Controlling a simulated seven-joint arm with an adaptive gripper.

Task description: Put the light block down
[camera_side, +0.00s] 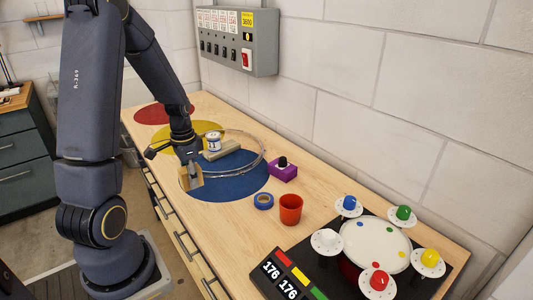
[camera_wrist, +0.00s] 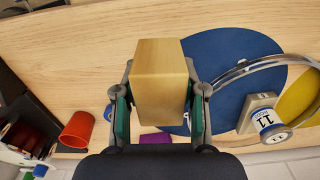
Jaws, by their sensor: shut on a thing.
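The light block (camera_side: 192,181) is a pale wooden block, held in my gripper (camera_side: 190,170) at the left edge of the blue disc (camera_side: 235,188) in the side view. In the wrist view the block (camera_wrist: 158,95) sits between the two fingers of my gripper (camera_wrist: 160,100), which are shut on its sides. Behind it are bare bench wood and the blue disc (camera_wrist: 215,60). Its underside is hidden, so I cannot tell whether it touches the bench.
The blue disc's front part is clear.

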